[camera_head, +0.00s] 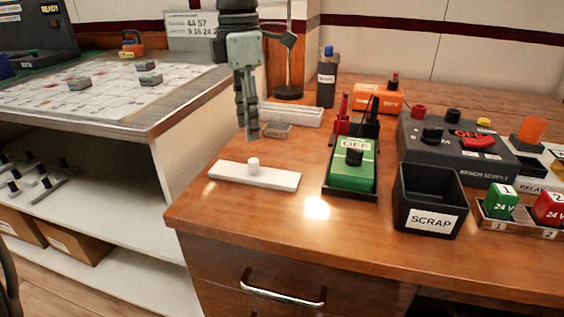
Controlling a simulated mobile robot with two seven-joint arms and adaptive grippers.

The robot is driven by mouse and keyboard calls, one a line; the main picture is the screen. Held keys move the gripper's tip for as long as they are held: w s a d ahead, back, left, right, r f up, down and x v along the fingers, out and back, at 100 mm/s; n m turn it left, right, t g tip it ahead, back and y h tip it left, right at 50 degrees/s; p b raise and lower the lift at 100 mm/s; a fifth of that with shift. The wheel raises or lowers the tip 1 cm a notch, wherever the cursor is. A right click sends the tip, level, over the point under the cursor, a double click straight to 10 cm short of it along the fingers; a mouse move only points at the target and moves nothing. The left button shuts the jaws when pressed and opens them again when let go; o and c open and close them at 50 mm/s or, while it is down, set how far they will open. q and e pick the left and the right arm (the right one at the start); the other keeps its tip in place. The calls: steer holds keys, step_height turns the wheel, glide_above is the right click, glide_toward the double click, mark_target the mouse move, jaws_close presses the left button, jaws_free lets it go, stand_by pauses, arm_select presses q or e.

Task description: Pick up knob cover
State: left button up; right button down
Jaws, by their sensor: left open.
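My left gripper (248,132) hangs fingers down over the left part of the wooden desk (190,205). It is open with nothing seen between its fingers. A white flat bar with a short white peg (253,178) lies below and in front of the fingertips. A dark grey bench supply (458,142) has black knobs and a red piece marked OFF. My right gripper is not in view.
A green OFF box (353,163), black SCRAP bin (430,203), and green (501,201) and red (550,208) 24 V blocks stand to the right. A dark bottle (326,80) and orange box (378,98) are behind. The desk's left front is mostly clear.

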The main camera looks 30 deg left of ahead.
mark_target(254, 160)
arm_select(q)
steer(key=shift+w+d+f, duration=0.1)
steer(key=shift+w+d, duration=0.05)
steer(key=shift+w, duration=0.05)
steer(key=f, duration=0.7)
steer(key=shift+s+d+f, duration=0.15)
steer(key=shift+d+f, duration=0.05)
steer(key=shift+c, duration=0.4)
jaws_close()
